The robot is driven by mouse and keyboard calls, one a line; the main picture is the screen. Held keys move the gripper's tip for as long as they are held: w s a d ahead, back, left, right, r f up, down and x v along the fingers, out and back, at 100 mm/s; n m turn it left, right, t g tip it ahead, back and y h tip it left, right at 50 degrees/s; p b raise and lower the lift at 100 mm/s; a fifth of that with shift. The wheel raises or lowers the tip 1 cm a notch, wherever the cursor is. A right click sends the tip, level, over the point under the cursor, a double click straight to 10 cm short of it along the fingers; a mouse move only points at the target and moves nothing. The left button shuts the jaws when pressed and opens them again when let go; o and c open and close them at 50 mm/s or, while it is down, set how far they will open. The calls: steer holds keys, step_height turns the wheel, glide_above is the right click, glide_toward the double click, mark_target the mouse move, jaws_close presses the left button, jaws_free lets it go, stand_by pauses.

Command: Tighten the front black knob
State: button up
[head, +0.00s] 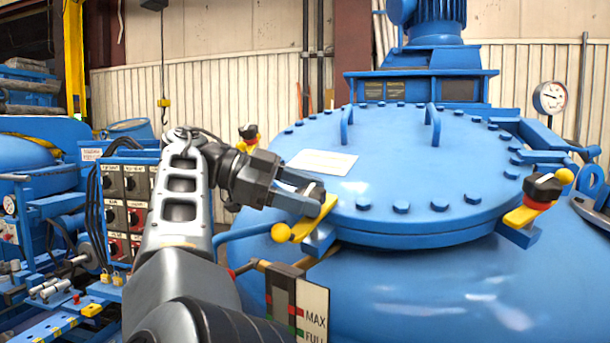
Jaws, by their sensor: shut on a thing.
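The blue furnace lid (400,170) is round and edged with bolts. At its front left rim is a clamp with a yellow lever (305,225) ending in a yellow ball. My gripper (312,192) is shut on the black knob on top of this clamp; the jaws hide most of the knob. A second black knob (543,187), over a red and yellow clamp, stands at the right rim. A third black knob (248,133) shows behind my wrist at the back left.
Two upright blue handles (433,125) and a white label (322,162) are on the lid. A MAX/FULL gauge plate (312,312) stands below my gripper. A control panel (125,205) is at the left, and a dial gauge (549,97) at the right.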

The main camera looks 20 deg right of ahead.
steer(key=shift+d+r+m+g+y+p, duration=0.15)
steer(key=shift+m+g+y+p, duration=0.55)
steer(key=shift+p, duration=1.65)
steer(key=shift+f+m+p, duration=0.35)
steer(key=shift+m+p, duration=0.05)
steer(key=shift+p, duration=0.1)
steer(key=o, duration=1)
steer(key=shift+r, duration=0.1)
steer(key=shift+r, duration=0.2)
